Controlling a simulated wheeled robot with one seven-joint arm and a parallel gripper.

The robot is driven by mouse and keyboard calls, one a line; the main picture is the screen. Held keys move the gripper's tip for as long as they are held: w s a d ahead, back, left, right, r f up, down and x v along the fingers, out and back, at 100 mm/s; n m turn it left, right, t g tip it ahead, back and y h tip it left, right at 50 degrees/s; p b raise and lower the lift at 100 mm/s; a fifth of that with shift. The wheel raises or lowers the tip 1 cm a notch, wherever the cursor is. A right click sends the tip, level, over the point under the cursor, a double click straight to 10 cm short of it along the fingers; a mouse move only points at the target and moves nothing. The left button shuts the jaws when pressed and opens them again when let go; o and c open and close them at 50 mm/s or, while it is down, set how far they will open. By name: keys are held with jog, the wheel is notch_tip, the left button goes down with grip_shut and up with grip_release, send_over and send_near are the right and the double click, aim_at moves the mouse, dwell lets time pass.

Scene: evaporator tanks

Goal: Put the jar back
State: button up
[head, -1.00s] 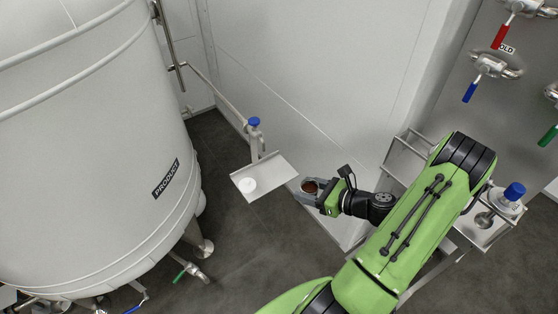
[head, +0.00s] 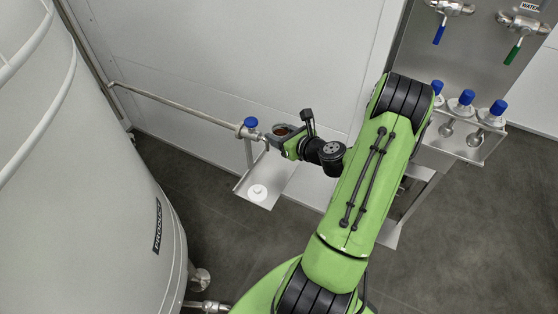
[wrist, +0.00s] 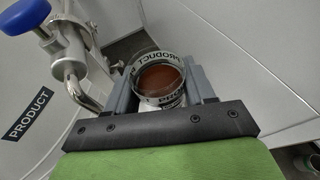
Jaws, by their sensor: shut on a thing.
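The jar (wrist: 160,78) is a clear open-topped jar with a "PRODUCT" label band and brown-red contents. My gripper (head: 281,134) is shut on it and holds it upright, just right of the blue-capped tap's spout. In the wrist view the jar sits between both fingers of my gripper (wrist: 164,85), and the bent metal spout (wrist: 75,85) is close at its left. In the head view the jar (head: 283,131) is partly hidden by my gripper. A small metal shelf (head: 275,178) is below the tap.
A white round lid-like piece (head: 257,192) lies on the shelf. The tap with blue knob (head: 250,122) ends a pipe along the wall. A large PRODUCT tank (head: 90,200) stands left. At right is a rack (head: 470,148) with blue-topped fittings; valves hang above it.

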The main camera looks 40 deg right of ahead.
aim_at(280, 163)
notch_tip(280, 163, down, 9)
jog(key=b, duration=0.2)
jog(key=shift+a+r+b, duration=0.1)
jog(key=shift+b, duration=0.3)
jog(key=shift+r, duration=0.15)
jog(key=o, duration=0.8)
jog(key=shift+f, duration=0.25)
jog(key=o, duration=0.5)
jog(key=shift+r, duration=0.1)
